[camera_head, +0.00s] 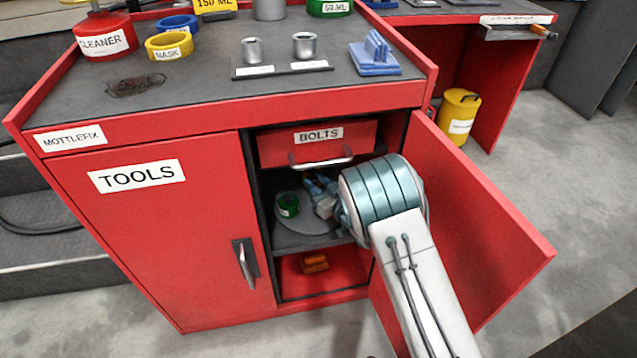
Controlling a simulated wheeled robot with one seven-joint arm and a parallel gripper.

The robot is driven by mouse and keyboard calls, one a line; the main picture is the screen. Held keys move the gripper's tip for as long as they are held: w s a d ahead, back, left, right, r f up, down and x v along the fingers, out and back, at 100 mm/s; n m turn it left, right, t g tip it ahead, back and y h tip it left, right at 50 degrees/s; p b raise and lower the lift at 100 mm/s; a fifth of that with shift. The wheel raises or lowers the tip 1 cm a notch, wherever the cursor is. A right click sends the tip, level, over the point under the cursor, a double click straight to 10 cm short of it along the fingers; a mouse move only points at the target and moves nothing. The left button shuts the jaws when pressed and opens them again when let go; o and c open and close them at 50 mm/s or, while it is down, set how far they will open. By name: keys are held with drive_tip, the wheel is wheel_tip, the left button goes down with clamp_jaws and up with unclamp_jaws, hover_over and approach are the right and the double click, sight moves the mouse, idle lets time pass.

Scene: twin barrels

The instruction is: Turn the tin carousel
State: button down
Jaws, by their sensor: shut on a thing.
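The tin carousel (294,236) is a round grey turntable on the shelf inside the red cabinet, below the bolts drawer. A dark green tin (287,204) with a white label stands on its left side. My arm reaches in from the lower right through the open doorway. My gripper (318,188) is over the carousel, to the right of the green tin. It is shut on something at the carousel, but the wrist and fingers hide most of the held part. The right side of the carousel is hidden behind my arm.
The cabinet's right door (476,215) stands open beside my arm. The left tools door (160,225) is shut. The bolts drawer (318,144) is close above my gripper. An orange item (315,263) lies in the bottom compartment. A yellow canister (460,115) stands behind the open door.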

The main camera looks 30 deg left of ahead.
drive_tip(key=shift+d+f, duration=0.25)
drive_tip(key=c, duration=1.1)
unclamp_jaws()
drive_tip(key=shift+w, duration=0.1)
drive_tip(key=shift+a+r, duration=0.1)
drive_tip(key=shift+r, duration=0.05)
drive_tip(key=shift+d, duration=0.3)
drive_tip(key=v, duration=0.6)
drive_tip(key=shift+s+d, duration=0.25)
drive_tip(key=shift+d, duration=0.1)
drive_tip(key=shift+s+d, duration=0.25)
